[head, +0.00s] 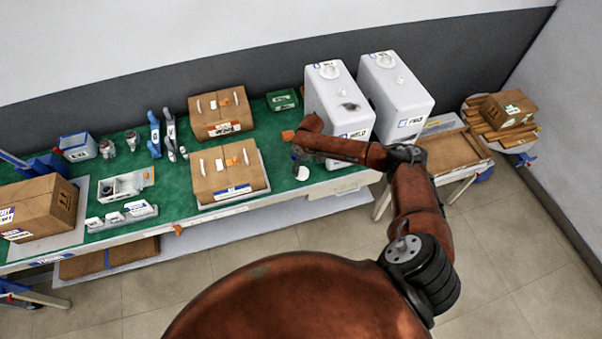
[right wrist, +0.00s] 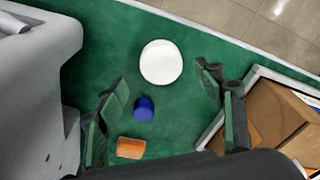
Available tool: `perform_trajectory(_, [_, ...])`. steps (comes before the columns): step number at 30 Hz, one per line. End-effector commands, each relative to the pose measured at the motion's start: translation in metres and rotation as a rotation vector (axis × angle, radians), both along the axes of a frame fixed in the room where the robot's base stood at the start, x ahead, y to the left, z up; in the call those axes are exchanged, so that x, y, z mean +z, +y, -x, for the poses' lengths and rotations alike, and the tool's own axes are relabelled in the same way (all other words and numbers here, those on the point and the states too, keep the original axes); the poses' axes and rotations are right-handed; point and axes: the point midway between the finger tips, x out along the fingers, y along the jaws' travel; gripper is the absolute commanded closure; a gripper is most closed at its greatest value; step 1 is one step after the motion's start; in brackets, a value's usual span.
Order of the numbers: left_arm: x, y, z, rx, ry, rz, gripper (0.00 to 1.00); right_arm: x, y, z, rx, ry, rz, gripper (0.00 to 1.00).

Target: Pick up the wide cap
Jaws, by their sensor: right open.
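The wide cap is a round white disc (right wrist: 161,62) lying flat on the green mat in the right wrist view. It also shows as a small white disc (head: 302,174) near the table's front edge in the head view. My right gripper (right wrist: 165,90) is open above the mat, with its fingers apart to the left and right. The white cap lies between and slightly beyond the fingertips, not held. In the head view the right gripper (head: 299,158) is small and partly hidden by its arm. My left gripper is not in view.
A small blue cap (right wrist: 144,109) and an orange block (right wrist: 131,148) lie near the white cap. A cardboard box in a tray (head: 228,173) stands to the left. A large white canister (head: 338,105) stands close by on the right.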

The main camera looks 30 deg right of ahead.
Motion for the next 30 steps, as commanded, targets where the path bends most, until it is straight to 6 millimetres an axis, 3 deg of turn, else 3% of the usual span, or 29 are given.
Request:
perform_trajectory(7, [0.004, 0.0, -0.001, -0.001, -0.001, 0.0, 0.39, -0.035, 0.003, -0.003, 0.0, 0.0, 0.0, 0.38])
perform_trajectory(17, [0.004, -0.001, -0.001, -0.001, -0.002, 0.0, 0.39, -0.041, 0.003, -0.004, 0.002, -0.001, 0.001, 0.39])
perform_trajectory(30, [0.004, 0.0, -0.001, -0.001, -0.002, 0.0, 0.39, -0.041, 0.003, -0.003, 0.001, 0.0, 0.0, 0.69])
